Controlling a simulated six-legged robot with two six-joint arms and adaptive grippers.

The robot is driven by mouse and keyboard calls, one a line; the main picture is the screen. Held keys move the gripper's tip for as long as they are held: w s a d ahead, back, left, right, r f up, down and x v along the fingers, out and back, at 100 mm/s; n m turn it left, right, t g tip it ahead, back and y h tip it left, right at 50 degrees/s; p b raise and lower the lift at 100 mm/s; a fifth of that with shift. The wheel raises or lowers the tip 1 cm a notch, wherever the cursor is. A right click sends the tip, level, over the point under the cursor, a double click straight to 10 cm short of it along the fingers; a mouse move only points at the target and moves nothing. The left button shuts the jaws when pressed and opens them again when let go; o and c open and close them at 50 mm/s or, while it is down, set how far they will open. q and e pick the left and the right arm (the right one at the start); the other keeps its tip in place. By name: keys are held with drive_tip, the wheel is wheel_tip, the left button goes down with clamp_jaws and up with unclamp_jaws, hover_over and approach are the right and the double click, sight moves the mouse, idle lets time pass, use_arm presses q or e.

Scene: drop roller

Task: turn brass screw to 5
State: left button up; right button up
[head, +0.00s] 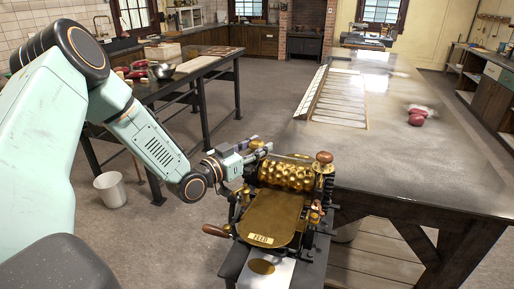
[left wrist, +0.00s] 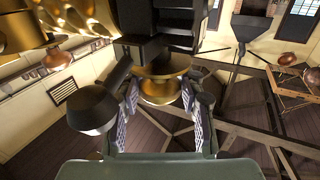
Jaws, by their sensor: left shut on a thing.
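The drop roller machine has a brass embossed roller (head: 288,173) and a brass feed plate (head: 270,218) marked with raised letters. My left gripper (head: 258,152) reaches the machine's far left corner, beside the roller. In the left wrist view, my left gripper (left wrist: 161,112) has its two pads closed around the sides of a round brass screw (left wrist: 160,88). The screw sits under a dark block of the machine frame. In the head view the screw is hidden behind my gripper. I cannot read a number or mark at the screw. My right gripper is not in view.
A wooden-handled crank (head: 217,231) sticks out at the machine's left. A wooden knob (head: 323,157) tops its right side. A long metal-topped table (head: 400,150) stands close at the right, with dark red things (head: 417,117) on it. A white bucket (head: 110,190) stands on the floor.

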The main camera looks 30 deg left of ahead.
sight(257, 141)
use_arm(q)
drive_tip(key=shift+s+d+f, duration=0.1)
drive_tip(key=shift+s+f, duration=0.05)
drive_tip(key=shift+f, duration=0.15)
drive_tip(key=o, duration=1.2)
drive_tip(key=shift+r, duration=0.2)
drive_tip(key=shift+c, duration=0.2)
drive_tip(key=shift+r, duration=5.05)
drive_tip(key=shift+o, duration=0.2)
drive_tip(key=shift+f, duration=0.1)
